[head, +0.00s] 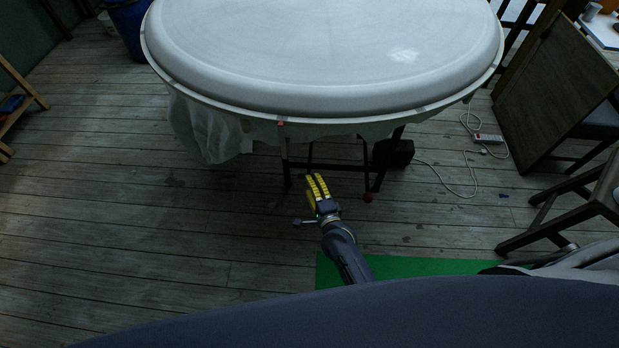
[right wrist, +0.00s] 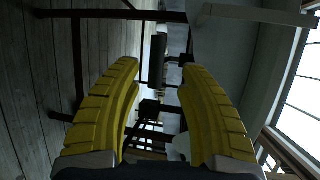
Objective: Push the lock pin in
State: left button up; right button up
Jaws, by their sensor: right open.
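A large white round plaster piece (head: 320,50) rests on a dark metal stand (head: 325,165). A small red-orange part (head: 280,123) sits at its front rim and a red knob (head: 368,197) at the foot of a stand leg; I cannot tell whether either is the lock pin. My right gripper (head: 315,178), with yellow fingers, is in front of and below the rim, near the stand legs. In the right wrist view the right gripper (right wrist: 160,66) is open and empty, with dark stand bars beyond its fingertips. My left gripper is out of view.
White cloth (head: 205,130) hangs under the plaster piece at left. A black box (head: 393,153) and a white power strip (head: 489,138) with a cable lie at right. A green mat (head: 420,266) is in front. The plank floor at left is mostly clear.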

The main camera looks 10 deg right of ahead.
jog(key=v, duration=0.7)
dwell(0.5)
jog(key=s+f+n+g, duration=0.2)
jog(key=s+f+n, duration=0.3)
jog(key=f, duration=0.4)
jog(key=s+d+f+n+g, duration=0.1)
jog(key=s+f+n+g, duration=0.25)
jog(key=s+f, duration=0.4)
jog(key=s+f+n+g, duration=0.25)
jog(key=f+n, duration=0.25)
jog(key=f, duration=0.5)
jog(key=s+d+f+n+g, duration=0.2)
jog(key=s+d+f, duration=0.2)
jog(key=s, duration=0.5)
jog(key=s+d+f+n+g+h, duration=0.1)
jog(key=s+d+f+n+g, duration=0.1)
jog(key=s+f, duration=0.4)
jog(key=s+d+f+n+g+h, duration=0.1)
jog(key=s+d+f, duration=0.4)
jog(key=s, duration=0.9)
jog(key=shift+d+n+g, duration=0.7)
jog(key=shift+d+n, duration=0.15)
jog(key=shift+n, duration=0.4)
